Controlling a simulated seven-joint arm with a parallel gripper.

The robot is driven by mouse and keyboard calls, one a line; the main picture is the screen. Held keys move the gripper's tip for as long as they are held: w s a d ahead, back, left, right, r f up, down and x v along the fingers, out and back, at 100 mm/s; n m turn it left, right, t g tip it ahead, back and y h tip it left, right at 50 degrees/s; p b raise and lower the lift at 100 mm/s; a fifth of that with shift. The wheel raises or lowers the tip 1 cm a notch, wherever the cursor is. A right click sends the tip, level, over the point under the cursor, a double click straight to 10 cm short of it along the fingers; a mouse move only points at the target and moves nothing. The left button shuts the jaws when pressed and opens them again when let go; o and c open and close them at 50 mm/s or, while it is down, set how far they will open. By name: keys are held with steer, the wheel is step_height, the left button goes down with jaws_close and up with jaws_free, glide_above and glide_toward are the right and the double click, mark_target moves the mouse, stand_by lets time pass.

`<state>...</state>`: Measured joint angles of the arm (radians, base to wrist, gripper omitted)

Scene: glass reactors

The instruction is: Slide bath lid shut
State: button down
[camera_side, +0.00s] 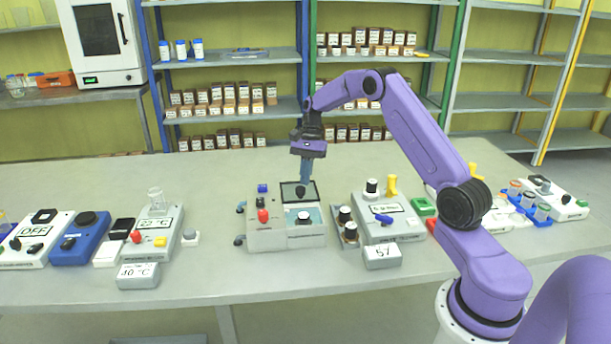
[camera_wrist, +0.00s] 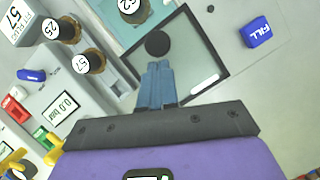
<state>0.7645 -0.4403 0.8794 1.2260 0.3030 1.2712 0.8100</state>
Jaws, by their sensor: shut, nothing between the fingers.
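The bath (camera_side: 268,238) is a grey box in the middle of the bench. Its lid (camera_side: 314,197) is a dark-framed, see-through panel at the rear of the bath top. The pale blue bath opening (camera_side: 290,216) shows uncovered in front of it. In the wrist view the lid (camera_wrist: 200,58) carries a round black knob (camera_wrist: 157,43) and a white strip. My gripper (camera_side: 303,183) points down over the lid, its blue fingers closed together and empty. In the wrist view the fingertips (camera_wrist: 159,64) are close to the knob; I cannot tell whether they touch it.
A blue FILL button (camera_wrist: 256,32) sits beside the lid. Bench behind is clear.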

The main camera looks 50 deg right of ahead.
steer(key=shift+a, duration=0.1)
steer(key=s+a, duration=0.8)
stand_by(0.6)
